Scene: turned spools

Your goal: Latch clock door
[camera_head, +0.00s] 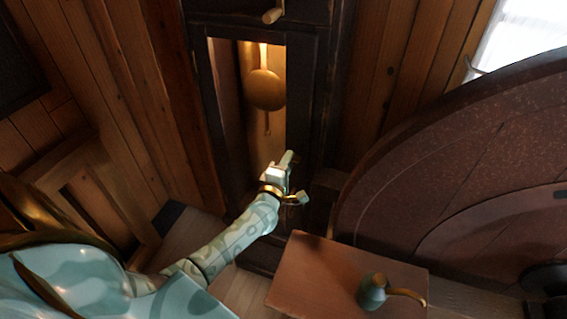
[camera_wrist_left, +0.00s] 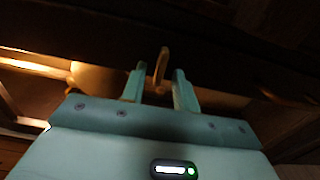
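The tall dark clock case (camera_head: 315,90) stands at the top middle of the head view. Its door frame (camera_head: 300,90) surrounds a lit opening with a brass pendulum (camera_head: 263,90). My left gripper (camera_head: 288,160) is in front of the lower part of the door. In the left wrist view its two fingers (camera_wrist_left: 160,88) are apart, with a narrow brass-coloured tab (camera_wrist_left: 161,65), perhaps the latch, showing between them. There are gaps on both sides, so it is not clamped. I cannot tell how deep it lies. My right gripper is not in view.
A brass piece (camera_head: 273,14) is on the upper clock case. A large round dark-red wooden form (camera_head: 460,160) fills the right. A wooden surface (camera_head: 305,280) at the bottom bears a teal pot with a curved brass part (camera_head: 374,290). Plank walls (camera_head: 120,80) stand left.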

